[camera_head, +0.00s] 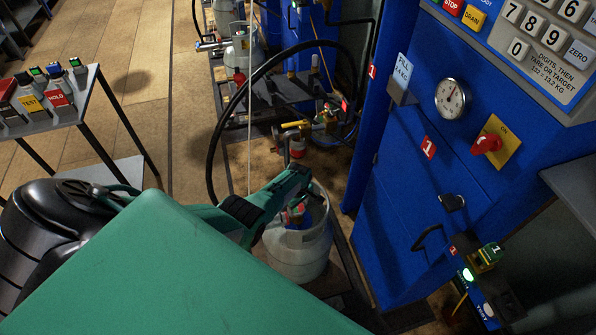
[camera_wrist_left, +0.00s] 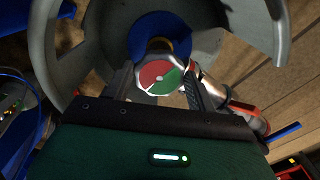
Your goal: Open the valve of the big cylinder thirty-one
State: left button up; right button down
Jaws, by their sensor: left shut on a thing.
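A big light-grey gas cylinder (camera_head: 297,258) stands on the floor at the lower middle of the head view, its number not readable. Its open collar (camera_wrist_left: 45,45) curves around the valve in the left wrist view. The round valve knob (camera_wrist_left: 159,76), with a red and green face, sits inside the collar over a blue part. My left gripper (camera_wrist_left: 159,84) has a finger on each side of the knob and is shut on it. In the head view my left gripper (camera_head: 293,207) reaches down into the collar and partly hides the valve. My right gripper is in neither view.
A blue scale cabinet (camera_head: 400,215) with a gauge (camera_head: 452,97) and a red switch (camera_head: 486,144) stands right of the cylinder. A black hose (camera_head: 213,150) loops behind it. Other cylinders (camera_head: 240,60) stand farther back. A small table (camera_head: 85,98) with labelled blocks is at left.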

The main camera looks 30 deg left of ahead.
aim_at(298, 208)
pick_arm(q)
jog(key=shift+w, duration=0.1)
jog(key=o, duration=1)
jog(key=shift+r, duration=0.1)
jog(key=shift+r, duration=0.25)
notch_tip(298, 208, up, 5)
jog(key=p, duration=0.2)
jog(key=shift+p, duration=0.35)
notch_tip(298, 208, up, 8)
jog(key=shift+p, duration=0.4)
jog(key=shift+r, duration=0.1)
